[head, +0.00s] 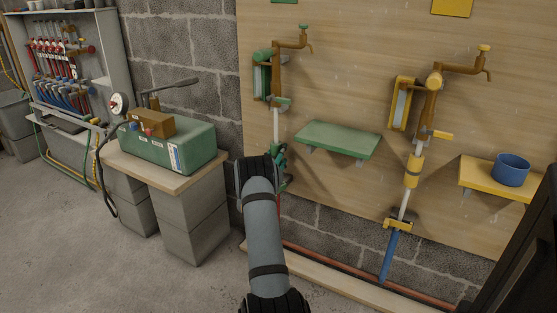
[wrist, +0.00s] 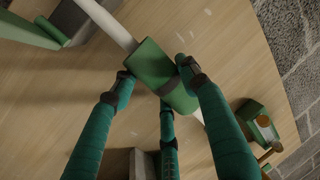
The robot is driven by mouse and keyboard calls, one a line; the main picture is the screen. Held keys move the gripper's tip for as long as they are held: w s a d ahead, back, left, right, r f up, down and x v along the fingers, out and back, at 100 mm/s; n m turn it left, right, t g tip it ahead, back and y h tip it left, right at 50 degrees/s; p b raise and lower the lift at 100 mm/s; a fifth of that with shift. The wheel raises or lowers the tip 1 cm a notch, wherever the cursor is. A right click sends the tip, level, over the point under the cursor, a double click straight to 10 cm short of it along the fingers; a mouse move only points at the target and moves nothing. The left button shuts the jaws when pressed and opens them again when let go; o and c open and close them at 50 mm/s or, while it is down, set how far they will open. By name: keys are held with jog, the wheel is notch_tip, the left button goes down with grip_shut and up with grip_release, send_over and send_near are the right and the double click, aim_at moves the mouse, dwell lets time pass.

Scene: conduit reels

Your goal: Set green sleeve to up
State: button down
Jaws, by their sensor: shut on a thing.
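The green sleeve (wrist: 160,72) is around a white pipe, which comes out at both ends of it in the wrist view. My gripper (wrist: 157,80) has its teal fingers closed on the sleeve from both sides, with a third finger below. A dark band crosses the sleeve near the right finger. In the head view my gripper (head: 279,156) is low on the left, green-marked pipe assembly. My arm stands in front there, and I cannot make out the sleeve apart from the fingers. The white pipe (head: 276,118) shows above my gripper.
The green shelf (head: 337,139) is close to the right of my gripper. A similar yellow assembly has a yellow sleeve (head: 413,170) on its pipe. A blue cup (head: 511,169) stands on the yellow shelf (head: 480,180). A green pump unit (head: 170,146) sits on the bench at left.

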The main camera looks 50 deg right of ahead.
notch_tip(320, 180, up, 9)
jog(key=shift+f+p, duration=0.1)
jog(key=shift+p, duration=0.7)
jog(key=shift+d, duration=0.1)
jog(key=c, duration=1.3)
grip_release()
jog(key=o, duration=0.4)
jog(key=shift+a, duration=0.2)
jog(key=v, duration=1.1)
jog(key=shift+s+a, duration=0.2)
jog(key=shift+a, duration=0.15)
jog(key=shift+f, duration=0.1)
